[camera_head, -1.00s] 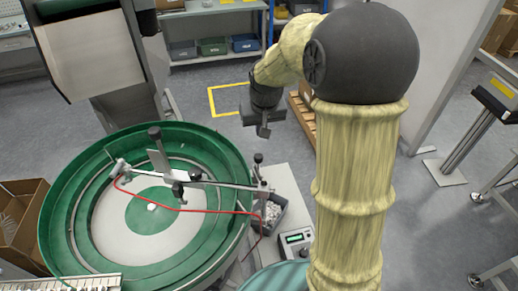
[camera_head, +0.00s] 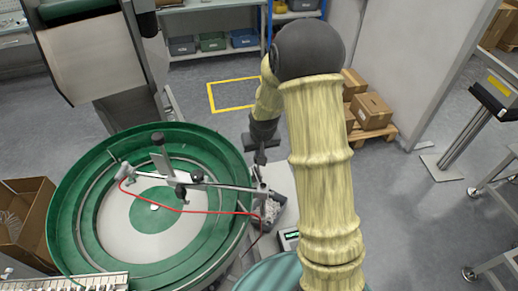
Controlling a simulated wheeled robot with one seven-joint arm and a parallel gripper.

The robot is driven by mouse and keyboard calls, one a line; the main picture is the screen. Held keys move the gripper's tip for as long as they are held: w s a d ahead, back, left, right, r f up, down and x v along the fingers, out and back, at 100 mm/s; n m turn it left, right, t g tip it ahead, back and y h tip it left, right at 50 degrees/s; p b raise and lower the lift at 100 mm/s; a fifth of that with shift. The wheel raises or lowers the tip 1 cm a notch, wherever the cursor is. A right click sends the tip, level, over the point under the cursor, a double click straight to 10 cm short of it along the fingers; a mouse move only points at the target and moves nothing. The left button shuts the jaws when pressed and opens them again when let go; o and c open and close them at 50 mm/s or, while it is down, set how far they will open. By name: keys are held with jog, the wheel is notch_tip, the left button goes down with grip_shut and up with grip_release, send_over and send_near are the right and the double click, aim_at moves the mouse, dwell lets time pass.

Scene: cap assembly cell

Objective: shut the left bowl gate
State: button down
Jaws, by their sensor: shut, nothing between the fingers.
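The green feeder bowl (camera_head: 66,215) is at the lower left, with a pale floor and a green raised centre. A metal rod (camera_head: 225,185) crosses its right side, carrying clamps with black knobs. An upright grey plate (camera_head: 160,160) with a black top stands on this fitting inside the bowl. I cannot tell which part is the gate or how it is set. My gripper (camera_head: 260,159) is shut and empty, pointing down just outside the bowl's right rim, near the rod's right end post. No contact shows clearly.
A red hose (camera_head: 180,211) runs over the bowl. A hopper (camera_head: 95,55) rises behind, a cardboard box (camera_head: 25,218) stands left, and boxes on a pallet (camera_head: 370,112) lie behind my arm.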

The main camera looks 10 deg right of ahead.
jog(key=shift+a, duration=0.15)
jog(key=shift+f, duration=0.1)
notch_tip(320, 180, down, 4)
jog(key=b, duration=0.4)
jog(key=shift+s+f, duration=0.15)
jog(key=shift+f, duration=0.1)
jog(key=shift+s+f, duration=0.15)
jog(key=shift+s, duration=0.05)
notch_tip(320, 180, up, 5)
jog(key=p, duration=0.3)
jog(key=shift+w+f, duration=0.15)
jog(key=shift+f, duration=0.05)
jog(key=b+v, duration=0.3)
jog(key=v, duration=0.7)
